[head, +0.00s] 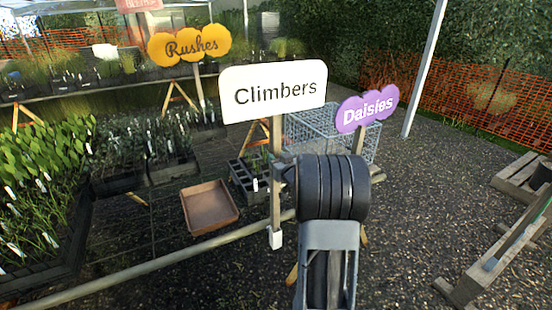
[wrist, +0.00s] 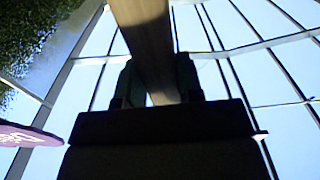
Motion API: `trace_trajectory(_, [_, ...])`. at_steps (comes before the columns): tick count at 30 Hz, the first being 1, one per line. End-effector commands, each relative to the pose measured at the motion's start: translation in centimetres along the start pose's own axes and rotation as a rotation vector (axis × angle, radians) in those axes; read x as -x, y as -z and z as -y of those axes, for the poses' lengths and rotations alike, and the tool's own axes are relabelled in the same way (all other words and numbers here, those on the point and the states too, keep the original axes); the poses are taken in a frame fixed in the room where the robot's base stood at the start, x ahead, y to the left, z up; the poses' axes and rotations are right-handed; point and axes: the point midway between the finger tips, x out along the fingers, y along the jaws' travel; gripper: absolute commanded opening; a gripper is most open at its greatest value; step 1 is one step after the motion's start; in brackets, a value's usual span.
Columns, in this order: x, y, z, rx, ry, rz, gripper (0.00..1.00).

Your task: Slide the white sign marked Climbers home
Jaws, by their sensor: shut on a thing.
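The white Climbers sign (head: 273,91) stands near the middle of the head view on a wooden post (head: 276,199). A pale block (head: 275,238) is at the post's lower end, in front of the long rail (head: 180,262); I cannot tell if it is seated on anything. My gripper (head: 280,176) is at the post below the sign board, mostly hidden by my own wrist. In the wrist view the post (wrist: 145,40) passes between the two dark fingers (wrist: 157,83), which are shut on it.
The purple Daisies sign (head: 366,109) stands close on the right, beside a wire basket (head: 325,130). The yellow Rushes sign (head: 189,45) is behind left. A brown tray (head: 209,206) and plant trays (head: 45,190) fill the left. A wooden pallet (head: 522,180) lies at right.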

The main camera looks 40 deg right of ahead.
Motion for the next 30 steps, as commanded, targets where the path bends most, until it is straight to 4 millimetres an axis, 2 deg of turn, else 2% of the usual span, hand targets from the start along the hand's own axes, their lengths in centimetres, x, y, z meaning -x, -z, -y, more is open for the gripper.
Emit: trace_trajectory(30, [0.41, 0.34, 0.24, 0.002, 0.004, -0.004, 0.06])
